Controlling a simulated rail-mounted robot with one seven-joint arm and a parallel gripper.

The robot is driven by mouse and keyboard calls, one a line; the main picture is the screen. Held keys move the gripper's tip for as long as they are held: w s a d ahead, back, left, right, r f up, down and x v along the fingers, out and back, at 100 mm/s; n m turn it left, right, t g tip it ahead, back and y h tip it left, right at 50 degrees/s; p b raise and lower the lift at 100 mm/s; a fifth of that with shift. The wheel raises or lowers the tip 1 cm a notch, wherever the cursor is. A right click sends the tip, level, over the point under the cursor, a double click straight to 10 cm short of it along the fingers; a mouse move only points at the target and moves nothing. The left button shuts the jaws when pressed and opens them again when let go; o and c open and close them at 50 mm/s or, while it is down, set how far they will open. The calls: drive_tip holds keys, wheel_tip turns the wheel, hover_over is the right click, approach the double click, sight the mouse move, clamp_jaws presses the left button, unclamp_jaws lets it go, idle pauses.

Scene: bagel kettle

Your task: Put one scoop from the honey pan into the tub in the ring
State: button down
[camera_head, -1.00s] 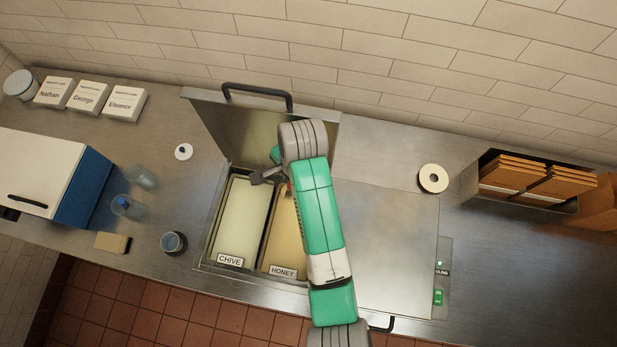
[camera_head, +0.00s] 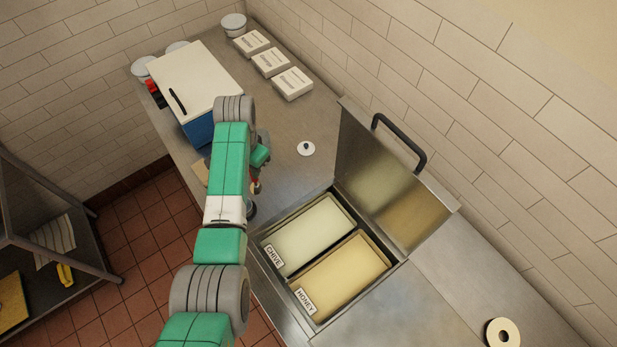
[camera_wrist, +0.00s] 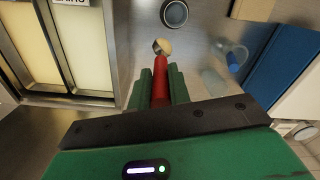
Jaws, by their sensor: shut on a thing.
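My gripper (camera_wrist: 160,88) is shut on the red handle of a scoop (camera_wrist: 160,72). The scoop's bowl (camera_wrist: 165,46) holds a pale cream mound in the wrist view. A small dark-rimmed round tub (camera_wrist: 174,13) stands on the counter just beyond the scoop; the scoop looks apart from it. I cannot make out the ring as separate from the tub's dark rim. In the head view the honey pan (camera_head: 342,275) lies in the open well, beside the chive pan (camera_head: 312,233). There my gripper (camera_head: 257,172) is left of the pans, partly hidden by my arm.
The well's lid (camera_head: 390,185) stands open behind the pans. A white disc with a dark knob (camera_head: 306,149) lies on the counter. Clear cups (camera_wrist: 232,55) stand right of the tub in the wrist view, near a blue-sided white box (camera_head: 195,80). Labelled white boxes (camera_head: 270,62) line the wall.

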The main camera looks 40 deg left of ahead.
drive_tip(key=s+a+n, duration=0.2)
drive_tip(key=s+a, duration=0.2)
drive_tip(key=shift+s+a+f, duration=0.25)
drive_tip(key=shift+a+f, duration=0.05)
drive_tip(key=shift+f, duration=0.15)
wheel_tip(320, 180, down, 10)
drive_tip(key=b, duration=0.8)
drive_tip(key=shift+s+d, duration=0.1)
drive_tip(key=shift+f+b, duration=0.3)
drive_tip(key=shift+f, duration=0.05)
idle(0.5)
drive_tip(key=shift+s+a, duration=0.35)
drive_tip(key=shift+a, duration=0.05)
idle(1.3)
drive_tip(key=shift+w+d, duration=0.3)
idle(0.7)
